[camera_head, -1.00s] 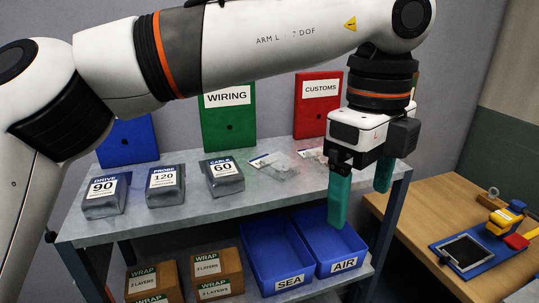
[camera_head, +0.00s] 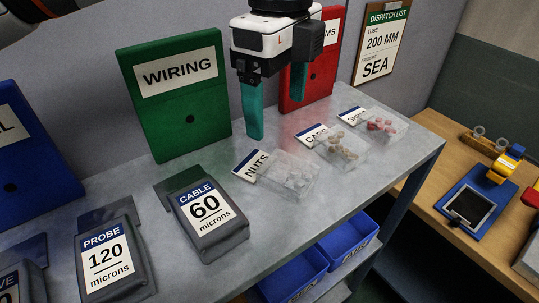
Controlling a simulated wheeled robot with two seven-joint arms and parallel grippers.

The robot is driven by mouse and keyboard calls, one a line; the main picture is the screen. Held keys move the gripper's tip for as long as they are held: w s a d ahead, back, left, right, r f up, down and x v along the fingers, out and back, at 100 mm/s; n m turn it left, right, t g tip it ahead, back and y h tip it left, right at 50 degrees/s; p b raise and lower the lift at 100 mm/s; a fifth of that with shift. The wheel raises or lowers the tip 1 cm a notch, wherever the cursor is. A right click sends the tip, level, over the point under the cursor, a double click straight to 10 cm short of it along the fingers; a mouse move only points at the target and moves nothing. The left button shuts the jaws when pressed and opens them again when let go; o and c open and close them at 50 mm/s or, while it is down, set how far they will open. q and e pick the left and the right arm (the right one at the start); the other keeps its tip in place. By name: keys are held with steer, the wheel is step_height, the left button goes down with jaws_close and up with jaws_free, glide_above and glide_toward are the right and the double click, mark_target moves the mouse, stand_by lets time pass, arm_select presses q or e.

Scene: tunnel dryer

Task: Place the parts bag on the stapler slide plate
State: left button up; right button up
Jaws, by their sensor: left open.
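Three clear parts bags lie in a row on the grey shelf top. The nearest has a NUTS label and grey contents (camera_head: 291,178). The middle one has a label starting CA and tan contents (camera_head: 342,150). The far one has reddish contents (camera_head: 383,126) and a partly unreadable label. The stapler (camera_head: 506,164) is yellow and blue on the wooden bench at right; its dark slide plate (camera_head: 470,207) lies on a blue base. My left gripper (camera_head: 277,118), with teal fingers, is open and empty above the shelf, behind the NUTS bag. My right gripper is out of view.
Green WIRING (camera_head: 180,110) and red (camera_head: 321,75) binders stand at the back. Grey CABLE (camera_head: 208,215) and PROBE (camera_head: 105,260) packs lie at left. Blue bins (camera_head: 295,275) sit on the lower shelf. A gap separates the shelf unit from the bench (camera_head: 450,130).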

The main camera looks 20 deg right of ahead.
arm_select(q)
steer(key=p, duration=0.2)
glide_above(284, 166)
steer(key=f, duration=0.3)
steer(key=a+f, duration=0.1)
steer(key=f, duration=0.1)
steer(key=shift+s+f, duration=0.1)
steer(key=shift+f, duration=0.3)
steer(key=f+p, duration=0.1)
steer(key=f, duration=0.1)
steer(key=d+f+p, duration=0.1)
steer(key=f, duration=0.2)
steer(key=shift+d+p, duration=0.1)
steer(key=shift+p, duration=0.25)
steer(key=shift+f, duration=0.25)
steer(key=c, duration=1.2)
steer(key=shift+o, duration=0.2)
steer(key=shift+r, duration=0.1)
